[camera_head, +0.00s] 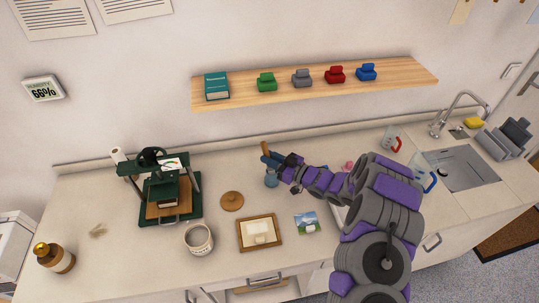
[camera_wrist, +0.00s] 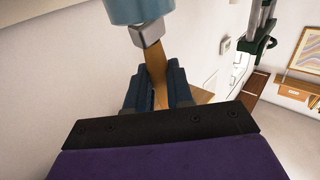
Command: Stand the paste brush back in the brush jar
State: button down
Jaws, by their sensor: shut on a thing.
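The paste brush has a wooden handle that shows in the head view (camera_head: 265,147) and in the wrist view (camera_wrist: 155,62). My gripper (camera_head: 274,160) is shut on the handle, its blue fingers on either side of it in the wrist view (camera_wrist: 158,90). The handle's end rises above the fingers. The light blue brush jar (camera_head: 271,180) stands on the counter just below my gripper. In the upside-down wrist view, the metal ferrule meets the edge of the jar (camera_wrist: 130,10). The bristles are hidden; I cannot tell how deep they sit.
A green press (camera_head: 150,190), a round brown lid (camera_head: 232,201), a white pot (camera_head: 198,239), a wooden frame (camera_head: 274,241) and a small landscape print (camera_head: 307,223) stand or lie around the jar. A wall shelf (camera_head: 300,92) hangs above. The sink is right.

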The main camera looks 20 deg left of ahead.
jog(key=shift+s+f, duration=0.1)
jog(key=shift+f, duration=0.05)
jog(key=c, duration=0.9)
grip_release()
jog(key=shift+a, duration=0.2)
jog(key=shift+d, duration=0.15)
jog(key=shift+d, duration=0.6)
jog(key=p+v, duration=0.1)
jog(key=v, duration=0.9)
jog(key=shift+s+d+p, duration=0.15)
jog(key=shift+d+p, duration=0.1)
jog(key=shift+p, duration=0.1)
jog(key=shift+f, duration=0.1)
